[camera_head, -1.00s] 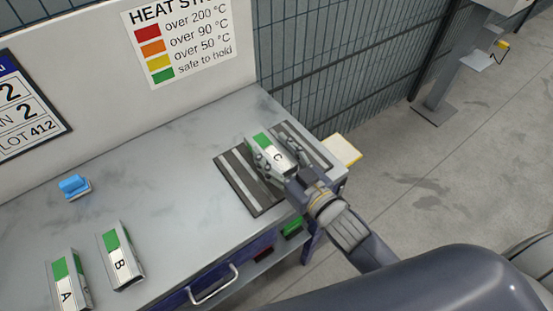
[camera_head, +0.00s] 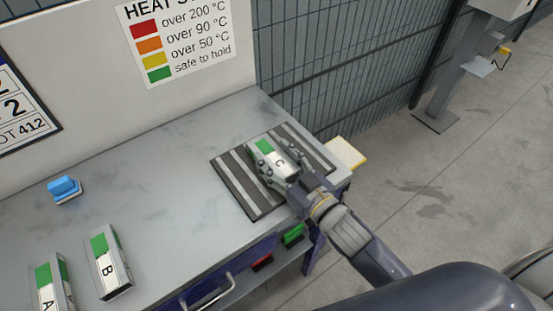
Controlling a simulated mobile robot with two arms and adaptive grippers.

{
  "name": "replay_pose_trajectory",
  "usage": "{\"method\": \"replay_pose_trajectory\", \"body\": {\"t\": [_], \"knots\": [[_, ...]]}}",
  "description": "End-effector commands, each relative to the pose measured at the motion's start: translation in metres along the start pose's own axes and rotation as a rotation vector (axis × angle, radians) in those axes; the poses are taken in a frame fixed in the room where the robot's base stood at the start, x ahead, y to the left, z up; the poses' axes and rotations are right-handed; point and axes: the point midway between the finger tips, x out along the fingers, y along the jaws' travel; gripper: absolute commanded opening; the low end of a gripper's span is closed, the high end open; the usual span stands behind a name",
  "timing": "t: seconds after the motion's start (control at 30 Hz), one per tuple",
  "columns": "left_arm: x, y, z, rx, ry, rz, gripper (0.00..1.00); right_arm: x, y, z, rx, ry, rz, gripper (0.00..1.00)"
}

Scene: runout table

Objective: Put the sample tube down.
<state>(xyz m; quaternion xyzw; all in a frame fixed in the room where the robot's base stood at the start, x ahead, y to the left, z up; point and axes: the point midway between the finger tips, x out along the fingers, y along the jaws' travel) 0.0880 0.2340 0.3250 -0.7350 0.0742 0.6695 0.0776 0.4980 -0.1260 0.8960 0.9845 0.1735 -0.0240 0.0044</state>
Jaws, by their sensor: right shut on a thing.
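The sample tube marked C (camera_head: 267,149), a silvery square-sided piece with a green and white label, is over the dark striped mat (camera_head: 235,188) at the table's right end. My right gripper (camera_head: 280,168) is shut on it, with fingers along both of its sides. I cannot tell whether its underside touches the mat. Two similar pieces, B (camera_head: 108,263) and A (camera_head: 50,288), lie on the table at the lower left; A is cut by the frame's edge. My left gripper is not in view.
A blue block (camera_head: 64,187) sits on the grey table (camera_head: 165,170) at the left. A yellowish pad (camera_head: 345,153) juts past the table's right end. A mesh fence (camera_head: 330,65) stands behind. The table's middle is clear.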

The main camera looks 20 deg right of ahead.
Motion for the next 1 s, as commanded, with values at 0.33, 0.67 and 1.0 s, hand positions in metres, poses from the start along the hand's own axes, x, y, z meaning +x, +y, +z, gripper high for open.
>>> {"method": "replay_pose_trajectory", "body": {"t": [0.33,0.67,1.0], "knots": [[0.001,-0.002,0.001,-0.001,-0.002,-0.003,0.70,0.000,0.000,0.003,0.001,-0.001,0.000,0.69],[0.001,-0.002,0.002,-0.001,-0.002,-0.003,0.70,-0.009,0.000,0.001,0.001,-0.003,0.000,0.69],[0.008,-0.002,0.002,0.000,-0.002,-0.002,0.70,-0.062,0.000,0.001,0.002,-0.004,0.000,0.69]]}}
